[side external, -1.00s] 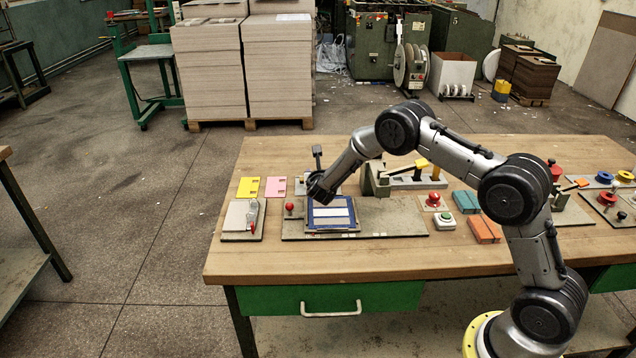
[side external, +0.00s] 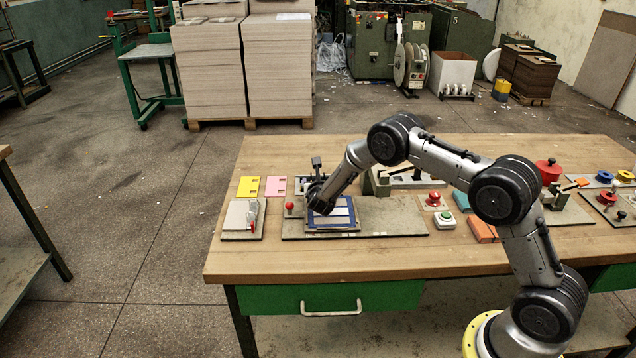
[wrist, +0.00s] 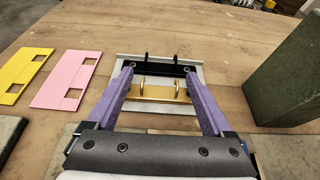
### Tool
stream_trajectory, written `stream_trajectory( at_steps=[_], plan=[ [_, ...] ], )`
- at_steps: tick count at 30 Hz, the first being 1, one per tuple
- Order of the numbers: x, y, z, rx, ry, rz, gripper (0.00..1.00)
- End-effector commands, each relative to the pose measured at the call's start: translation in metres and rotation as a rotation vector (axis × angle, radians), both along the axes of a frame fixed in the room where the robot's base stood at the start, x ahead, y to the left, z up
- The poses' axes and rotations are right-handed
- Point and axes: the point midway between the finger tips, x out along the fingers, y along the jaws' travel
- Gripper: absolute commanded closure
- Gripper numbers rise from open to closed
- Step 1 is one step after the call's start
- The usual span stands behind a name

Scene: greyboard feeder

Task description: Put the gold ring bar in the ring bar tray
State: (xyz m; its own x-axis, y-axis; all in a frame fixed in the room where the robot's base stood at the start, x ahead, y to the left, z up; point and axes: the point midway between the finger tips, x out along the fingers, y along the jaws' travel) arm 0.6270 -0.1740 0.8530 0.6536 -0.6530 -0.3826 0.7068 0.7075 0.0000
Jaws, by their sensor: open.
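The gold ring bar (wrist: 158,92) lies crosswise between the two purple fingers of my gripper (wrist: 159,73) in the wrist view, with its rings standing up. The fingers are open, one beside each end of the bar; I cannot tell whether they touch it. A black ring bar (wrist: 160,69) lies just beyond it. A pale grey tray (wrist: 197,66), apparently the ring bar tray, shows around and below both bars. I cannot tell whether the gold bar rests on it or is above it.
Yellow (wrist: 22,72) and pink (wrist: 67,78) cards lie left of the tray. A dark green block (wrist: 285,75) stands to the right. A blue-framed panel (side external: 345,228) lies on the greyboard base (side external: 395,216) in front of my gripper. A red knob (side external: 290,207) stands left of it.

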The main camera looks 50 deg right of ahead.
Motion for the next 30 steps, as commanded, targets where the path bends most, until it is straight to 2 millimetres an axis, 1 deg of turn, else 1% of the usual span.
stream_trajectory(
  at_steps=[5, 8, 11, 18, 22, 27, 30],
  plan=[
    [0.000, 0.000, 0.003, 0.000, -0.001, 0.000, 0.15],
    [-0.005, 0.006, 0.007, 0.001, -0.001, 0.002, 0.15],
    [-0.015, 0.016, 0.013, 0.000, -0.001, 0.002, 0.15],
    [-0.047, 0.049, 0.032, 0.000, 0.000, 0.004, 0.15],
    [-0.063, 0.064, 0.041, 0.000, 0.000, 0.003, 0.15],
    [-0.075, 0.076, 0.047, 0.000, -0.001, 0.001, 0.15],
    [-0.078, 0.078, 0.049, 0.000, 0.000, 0.001, 0.15]
  ],
)
